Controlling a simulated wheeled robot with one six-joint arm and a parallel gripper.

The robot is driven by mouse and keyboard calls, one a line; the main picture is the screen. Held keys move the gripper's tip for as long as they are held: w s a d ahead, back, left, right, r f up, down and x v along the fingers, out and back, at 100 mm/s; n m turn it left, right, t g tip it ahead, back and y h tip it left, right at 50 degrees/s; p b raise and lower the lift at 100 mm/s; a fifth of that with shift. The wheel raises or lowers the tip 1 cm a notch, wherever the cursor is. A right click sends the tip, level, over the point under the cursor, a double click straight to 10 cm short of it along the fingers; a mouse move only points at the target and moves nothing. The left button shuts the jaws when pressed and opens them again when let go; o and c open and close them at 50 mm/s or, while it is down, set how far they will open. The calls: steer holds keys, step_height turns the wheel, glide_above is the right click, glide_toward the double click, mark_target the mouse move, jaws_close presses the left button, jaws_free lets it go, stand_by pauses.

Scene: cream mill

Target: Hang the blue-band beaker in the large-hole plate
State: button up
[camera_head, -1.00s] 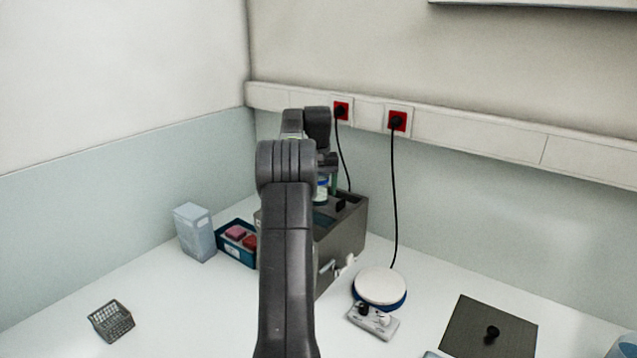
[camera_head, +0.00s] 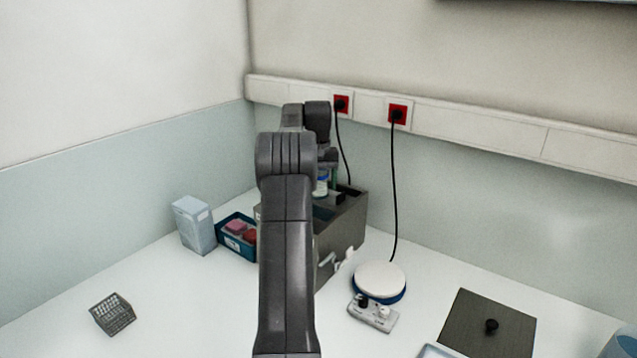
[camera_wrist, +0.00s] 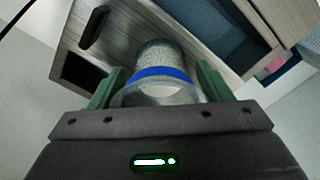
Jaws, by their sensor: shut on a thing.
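The blue-band beaker (camera_wrist: 160,77) is clear glass with a blue ring, held between the green fingers of my gripper (camera_wrist: 158,88) in the wrist view. In the head view the beaker (camera_head: 321,185) shows just under my gripper (camera_head: 327,172), above the top of a grey box (camera_head: 345,232). The gripper is shut on the beaker. In the wrist view the box top (camera_wrist: 125,38) lies beyond the beaker, with a black handle, a dark square opening and a larger bluish opening (camera_wrist: 215,28). I cannot tell which part is the large-hole plate. My arm hides part of the box.
A blue tray (camera_head: 228,250) with pink and red items and a pale carton (camera_head: 194,225) stand left of the box. A small wire basket (camera_head: 113,314) is front left. A white round hotplate (camera_head: 380,279) and a dark knobbed lid (camera_head: 488,325) are at right.

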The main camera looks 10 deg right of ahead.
steer(key=shift+f, duration=0.15)
steer(key=shift+f, duration=0.35)
steer(key=shift+f, duration=0.35)
stand_by(0.9)
steer(key=shift+f, duration=0.1)
